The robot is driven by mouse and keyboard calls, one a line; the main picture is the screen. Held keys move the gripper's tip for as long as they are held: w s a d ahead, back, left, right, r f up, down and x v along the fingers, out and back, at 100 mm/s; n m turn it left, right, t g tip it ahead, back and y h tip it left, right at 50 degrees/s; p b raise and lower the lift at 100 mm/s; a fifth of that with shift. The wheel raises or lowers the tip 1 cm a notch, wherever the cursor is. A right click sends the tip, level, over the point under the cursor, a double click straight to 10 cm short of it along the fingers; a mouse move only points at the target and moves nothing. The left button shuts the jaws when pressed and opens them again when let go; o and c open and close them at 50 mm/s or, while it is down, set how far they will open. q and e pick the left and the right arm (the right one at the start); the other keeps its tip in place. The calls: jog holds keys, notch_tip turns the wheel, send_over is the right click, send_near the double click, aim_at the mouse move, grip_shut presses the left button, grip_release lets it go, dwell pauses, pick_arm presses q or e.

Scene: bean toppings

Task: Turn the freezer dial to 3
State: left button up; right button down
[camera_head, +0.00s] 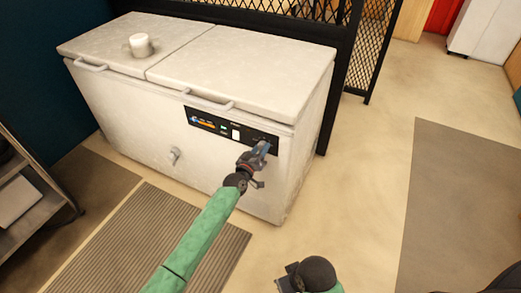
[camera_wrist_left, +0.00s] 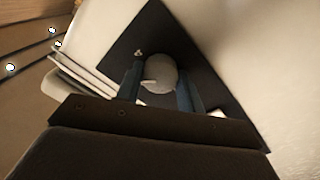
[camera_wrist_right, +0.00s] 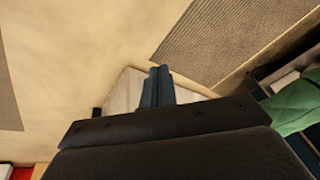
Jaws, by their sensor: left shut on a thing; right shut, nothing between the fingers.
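The white chest freezer (camera_head: 235,172) stands against the wall, with a black control panel (camera_head: 208,123) on its front. In the left wrist view the round grey dial (camera_wrist_left: 161,73) sits on the dark panel (camera_wrist_left: 190,48). My left gripper (camera_head: 264,148) reaches the right end of the panel. Its two fingers (camera_wrist_left: 160,88) are shut on the dial, one on each side. A pale pointer mark shows on the dial's left side; the number it faces is not readable. In the head view the gripper hides the dial. My right gripper (camera_wrist_right: 158,86) is shut and empty, low in front of the freezer.
A white cup-like object (camera_head: 140,45) stands on the left freezer lid. Lid handles (camera_head: 208,101) stick out above the panel. A ridged mat (camera_head: 150,245) lies in front, a shelf (camera_head: 25,185) stands at left.

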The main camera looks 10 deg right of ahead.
pick_arm(q)
jog(key=o, duration=1)
pick_arm(e)
jog(key=shift+w, duration=0.1)
pick_arm(q)
jog(key=b+v, duration=0.1)
jog(key=v, duration=0.6)
jog(key=shift+s+a, duration=0.25)
jog(key=shift+a, duration=0.05)
pick_arm(e)
jog(key=shift+w+a+f, duration=0.15)
jog(key=shift+a+f, duration=0.45)
jog(key=shift+f, duration=0.35)
jog(key=shift+w+a+r, duration=0.1)
jog(key=shift+a+r, duration=0.05)
jog(key=shift+r, duration=0.15)
